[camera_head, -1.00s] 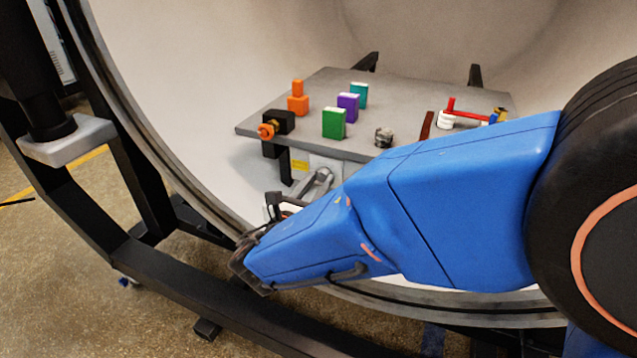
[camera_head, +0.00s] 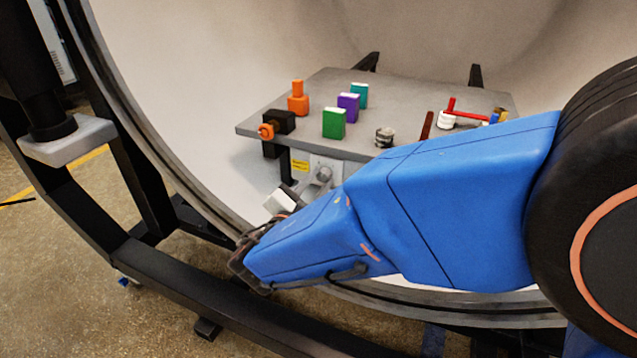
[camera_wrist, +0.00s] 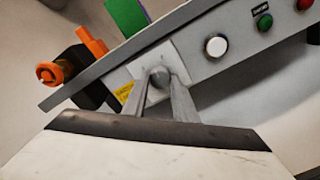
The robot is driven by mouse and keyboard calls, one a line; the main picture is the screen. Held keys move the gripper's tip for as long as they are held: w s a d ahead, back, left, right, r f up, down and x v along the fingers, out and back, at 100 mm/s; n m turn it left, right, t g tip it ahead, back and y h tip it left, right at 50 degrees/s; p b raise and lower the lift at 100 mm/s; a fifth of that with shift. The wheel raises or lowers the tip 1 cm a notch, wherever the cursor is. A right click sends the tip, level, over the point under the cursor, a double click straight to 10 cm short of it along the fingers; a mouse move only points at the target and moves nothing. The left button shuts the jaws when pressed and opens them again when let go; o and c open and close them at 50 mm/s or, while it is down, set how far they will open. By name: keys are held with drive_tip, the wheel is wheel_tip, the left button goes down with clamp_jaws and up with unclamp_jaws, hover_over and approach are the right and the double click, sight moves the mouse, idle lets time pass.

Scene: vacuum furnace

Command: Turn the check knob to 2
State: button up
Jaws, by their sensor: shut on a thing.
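The check knob (camera_wrist: 158,78) is a small grey round knob on a pale plate (camera_wrist: 181,65) on the front of the table, beside a yellow label (camera_wrist: 124,92). My gripper (camera_wrist: 158,80) is shut on the knob, one finger on each side of it in the wrist view. In the head view the gripper (camera_head: 322,175) reaches the panel below the table's front edge, partly hidden by my blue arm. The knob's number marks cannot be read, so its setting cannot be told.
Right of the knob are a white button (camera_wrist: 216,46), a green button (camera_wrist: 264,22) and a red button (camera_wrist: 304,4). An orange and black fixture (camera_head: 268,131) sticks out at the table's left corner. Coloured blocks stand on the grey tabletop (camera_head: 310,120).

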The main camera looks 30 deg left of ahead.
drive_tip(key=m, duration=0.6)
drive_tip(key=shift+m, duration=0.3)
idle(0.4)
drive_tip(key=o, duration=1)
drive_tip(key=shift+o, duration=0.2)
drive_tip(key=s+d, duration=0.2)
drive_tip(key=s, duration=1.5)
drive_tip(key=shift+s, duration=0.2)
